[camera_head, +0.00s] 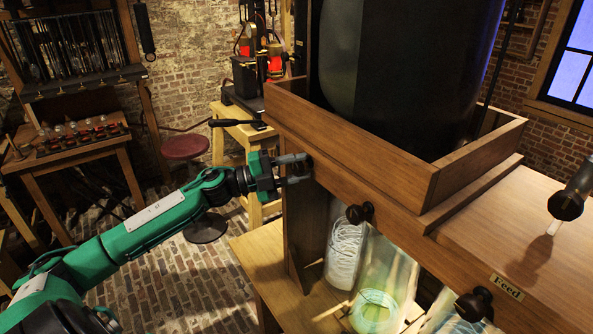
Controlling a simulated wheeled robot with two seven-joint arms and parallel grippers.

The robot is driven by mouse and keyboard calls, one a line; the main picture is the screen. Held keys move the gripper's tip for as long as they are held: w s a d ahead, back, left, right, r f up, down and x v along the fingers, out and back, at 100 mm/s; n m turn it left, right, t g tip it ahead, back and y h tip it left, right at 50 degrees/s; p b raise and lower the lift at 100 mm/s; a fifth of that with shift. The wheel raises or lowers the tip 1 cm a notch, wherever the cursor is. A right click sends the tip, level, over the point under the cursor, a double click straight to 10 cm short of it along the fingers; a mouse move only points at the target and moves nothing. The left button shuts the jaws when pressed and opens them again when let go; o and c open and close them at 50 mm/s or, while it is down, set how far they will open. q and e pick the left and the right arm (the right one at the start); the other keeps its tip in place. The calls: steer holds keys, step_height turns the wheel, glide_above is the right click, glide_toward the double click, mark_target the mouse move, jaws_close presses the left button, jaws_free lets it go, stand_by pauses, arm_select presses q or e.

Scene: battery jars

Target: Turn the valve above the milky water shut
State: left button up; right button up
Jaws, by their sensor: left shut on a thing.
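My left gripper (293,168) reaches in from the left and is shut on a dark valve knob (308,161) at the left end of the wooden trough's front board. The fingers hide part of this knob. A second black valve knob (360,213) sits further right on the board, and a third (475,304) near the "Feed" label. Below stand glass jars: one with a whitish coil (344,252), one pale and cloudy with a greenish coil at its base (383,283), and one partly cut off (447,313). I cannot tell surely which water is milky. My right gripper is not in view.
A large dark tank (400,75) stands in the wooden trough (350,140). A "Feed" plate (507,287) and a dark-ended metal handle (567,204) are at the right. A red stool (185,147) and a workbench (75,150) stand behind my left arm. Brick floor lies open at left.

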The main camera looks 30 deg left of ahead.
arm_select(q)
steer(key=shift+m, duration=0.3)
stand_by(0.4)
steer(key=o, duration=1)
